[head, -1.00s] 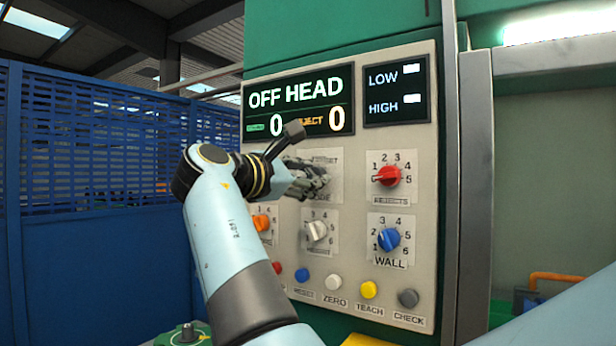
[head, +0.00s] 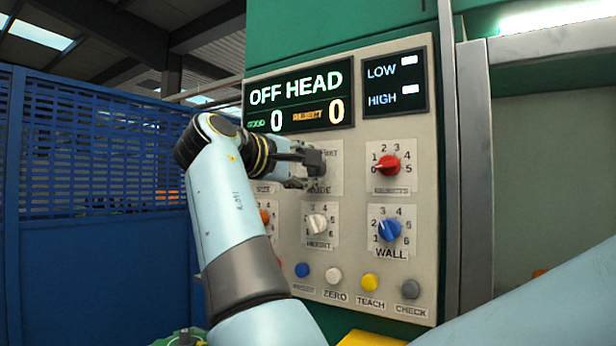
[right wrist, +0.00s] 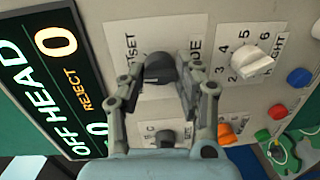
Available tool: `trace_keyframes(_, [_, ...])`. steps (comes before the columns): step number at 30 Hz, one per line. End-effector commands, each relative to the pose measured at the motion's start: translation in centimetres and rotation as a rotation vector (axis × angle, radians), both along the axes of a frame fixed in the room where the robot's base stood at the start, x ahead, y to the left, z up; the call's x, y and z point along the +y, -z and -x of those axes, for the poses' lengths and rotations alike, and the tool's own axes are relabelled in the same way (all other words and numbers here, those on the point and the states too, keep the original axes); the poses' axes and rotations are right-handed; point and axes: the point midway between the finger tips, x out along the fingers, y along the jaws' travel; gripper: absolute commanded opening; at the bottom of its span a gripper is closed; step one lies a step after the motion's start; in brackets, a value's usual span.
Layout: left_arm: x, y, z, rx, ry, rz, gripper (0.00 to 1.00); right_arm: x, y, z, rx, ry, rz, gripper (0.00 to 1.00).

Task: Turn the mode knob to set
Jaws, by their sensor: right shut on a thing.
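The mode knob (right wrist: 160,68) is dark and sits on a pale placard under the display. Part of that placard (head: 334,182) shows in the head view, where the knob itself is hidden by my gripper. My right gripper (head: 312,165) is at the panel; in the right wrist view its two fingers (right wrist: 165,80) are shut on the knob, one on each side. Part of a "SET" label shows beside the knob. Which mark the knob points to cannot be made out. My left gripper is not in view.
The display (head: 298,100) reads OFF HEAD with two zeros. Close by are a red knob (head: 387,165), a white height knob (head: 317,224), a blue wall knob (head: 389,229) and an orange knob (right wrist: 226,132). Several push buttons run below. A blue mesh fence (head: 95,150) stands left.

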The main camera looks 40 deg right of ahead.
Motion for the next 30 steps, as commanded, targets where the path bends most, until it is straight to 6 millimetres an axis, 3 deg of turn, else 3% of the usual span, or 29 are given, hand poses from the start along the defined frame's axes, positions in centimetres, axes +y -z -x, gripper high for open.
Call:
trace_keyframes(18, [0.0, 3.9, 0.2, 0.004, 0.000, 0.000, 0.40, 0.0, 0.4, 0.1, -0.508, 0.000, -0.214, 0.01])
trace_keyframes(30, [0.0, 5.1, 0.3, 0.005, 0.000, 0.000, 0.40, 0.0, 0.4, 0.1, -0.679, 0.002, -0.288, 0.01])
